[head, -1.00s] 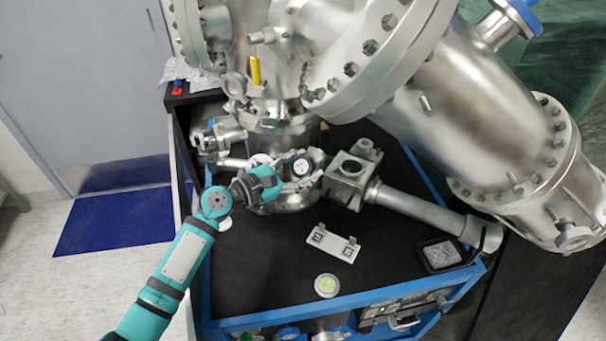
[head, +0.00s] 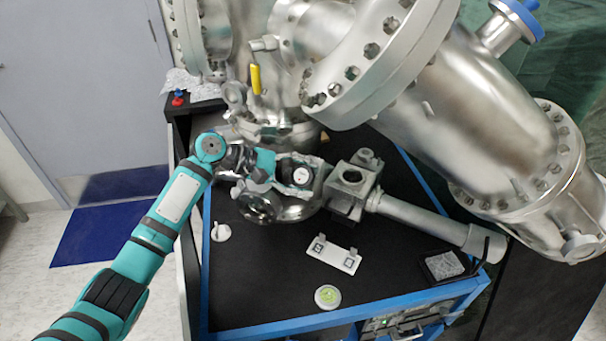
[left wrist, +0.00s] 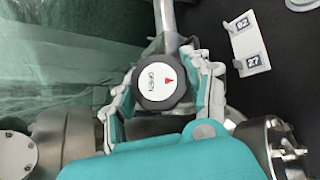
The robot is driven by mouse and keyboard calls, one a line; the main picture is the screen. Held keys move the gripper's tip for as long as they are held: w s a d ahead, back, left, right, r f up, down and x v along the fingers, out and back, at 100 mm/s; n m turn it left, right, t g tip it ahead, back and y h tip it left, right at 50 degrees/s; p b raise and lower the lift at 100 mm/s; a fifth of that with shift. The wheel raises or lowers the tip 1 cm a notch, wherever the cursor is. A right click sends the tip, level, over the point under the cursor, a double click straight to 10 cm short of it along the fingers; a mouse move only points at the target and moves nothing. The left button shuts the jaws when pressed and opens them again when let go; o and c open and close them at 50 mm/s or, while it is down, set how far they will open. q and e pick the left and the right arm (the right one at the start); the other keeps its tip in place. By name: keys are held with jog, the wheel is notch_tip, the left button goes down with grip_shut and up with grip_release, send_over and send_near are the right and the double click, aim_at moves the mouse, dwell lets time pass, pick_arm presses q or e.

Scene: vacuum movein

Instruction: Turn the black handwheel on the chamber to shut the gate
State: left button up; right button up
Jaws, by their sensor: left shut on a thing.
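The black handwheel (head: 300,177) has a white round label and sits on the metal chamber fitting in the middle of the bench. In the left wrist view the handwheel (left wrist: 160,88) shows the word OPEN and a red arrow on its label. My left gripper (head: 287,176) reaches it from the left, with a finger on either side of its black rim, and is shut on it. In the left wrist view the two fingers of the gripper (left wrist: 165,95) flank the rim. The gate inside the chamber is hidden. My right gripper is out of view.
A square metal block (head: 352,178) with a long tube stands close on the right. Large flanged vessels (head: 440,90) hang above and behind. A white marker plate (head: 334,253), a round green-centred disc (head: 327,297) and a small white piece (head: 221,232) lie on the black benchtop in front.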

pick_arm(q)
jog(key=shift+f+m+g+y, duration=0.1)
jog(key=shift+m+g+y, duration=0.2)
jog(key=shift+m, duration=0.3)
jog(key=o, duration=1.2)
jog(key=v, duration=1.2)
